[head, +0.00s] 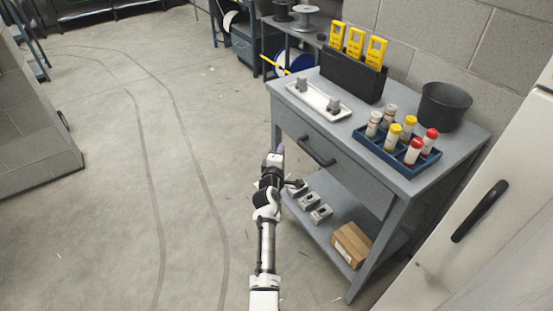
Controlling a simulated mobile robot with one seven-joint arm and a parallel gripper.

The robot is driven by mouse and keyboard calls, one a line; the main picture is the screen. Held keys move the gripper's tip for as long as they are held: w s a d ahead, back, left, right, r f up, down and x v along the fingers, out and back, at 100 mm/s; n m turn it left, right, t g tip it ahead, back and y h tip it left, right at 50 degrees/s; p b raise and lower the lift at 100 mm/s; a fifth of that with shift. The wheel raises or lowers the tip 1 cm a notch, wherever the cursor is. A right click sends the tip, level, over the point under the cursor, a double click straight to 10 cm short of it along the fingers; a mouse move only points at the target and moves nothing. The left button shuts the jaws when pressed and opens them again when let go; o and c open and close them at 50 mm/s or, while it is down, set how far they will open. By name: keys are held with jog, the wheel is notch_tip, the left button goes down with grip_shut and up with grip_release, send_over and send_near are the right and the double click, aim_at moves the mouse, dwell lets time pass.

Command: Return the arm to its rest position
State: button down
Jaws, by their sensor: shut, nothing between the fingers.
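My arm reaches forward from the bottom middle of the head view. My gripper (281,150) is at its far end, shut, with no object seen in it. It is beside the left front of a grey workbench (345,165) with a drawer, below the level of its top. The fingertips are small in the picture and partly hidden by the wrist. I cannot tell whether the gripper touches the bench.
A white tray (313,97), a blue rack (372,148) of capped bottles, a black bin (443,106) and a black holder (350,75) with yellow tools stand on the bench. Its lower shelf carries grey blocks and a cardboard box (351,244). Open floor (120,200) lies left.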

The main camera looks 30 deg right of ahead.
jog(key=shift+v, duration=2.05)
